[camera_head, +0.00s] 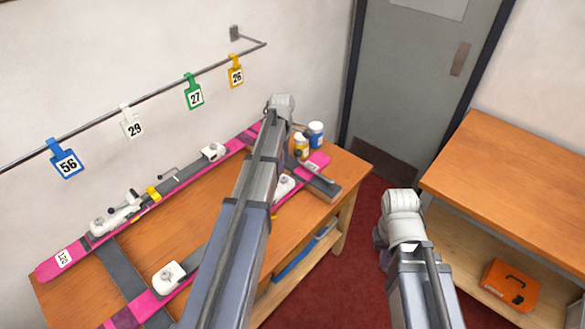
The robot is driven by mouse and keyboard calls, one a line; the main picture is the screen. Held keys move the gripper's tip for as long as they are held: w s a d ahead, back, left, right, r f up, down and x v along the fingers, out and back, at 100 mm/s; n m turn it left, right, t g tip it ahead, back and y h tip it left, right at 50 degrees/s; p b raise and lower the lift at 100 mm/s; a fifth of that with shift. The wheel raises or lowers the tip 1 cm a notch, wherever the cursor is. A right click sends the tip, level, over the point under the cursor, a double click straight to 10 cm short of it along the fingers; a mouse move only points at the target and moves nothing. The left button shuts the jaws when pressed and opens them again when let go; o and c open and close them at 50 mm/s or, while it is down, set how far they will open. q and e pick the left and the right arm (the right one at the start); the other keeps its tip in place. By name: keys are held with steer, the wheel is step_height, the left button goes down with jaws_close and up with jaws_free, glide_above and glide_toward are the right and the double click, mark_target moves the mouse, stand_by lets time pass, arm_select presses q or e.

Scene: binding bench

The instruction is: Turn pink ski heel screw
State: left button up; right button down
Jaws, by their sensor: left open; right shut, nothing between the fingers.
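Two pink skis lie side by side across the bench: the back ski (188,173) along the wall and the front ski (147,302) nearer me. The back ski carries a long white binding piece (112,217) at left and a small white piece (213,152) further right. The front ski carries a white piece (168,276) at left and another (284,186) partly behind my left arm. I cannot make out a heel screw. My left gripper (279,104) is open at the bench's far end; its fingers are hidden. My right gripper (381,238) is shut and empty, off the bench, mostly hidden.
Numbered tags hang from a wall rail (105,124). A wooden shelf unit (520,175) holding an orange case (511,285) is right. Red floor lies between bench and shelf.

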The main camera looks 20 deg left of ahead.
mark_target(284, 178)
arm_select(q)
steer(key=shift+f, duration=0.1)
step_height(284, 178, down, 8)
steer(key=b, duration=0.8)
steer(key=shift+r, duration=0.2)
jaws_close()
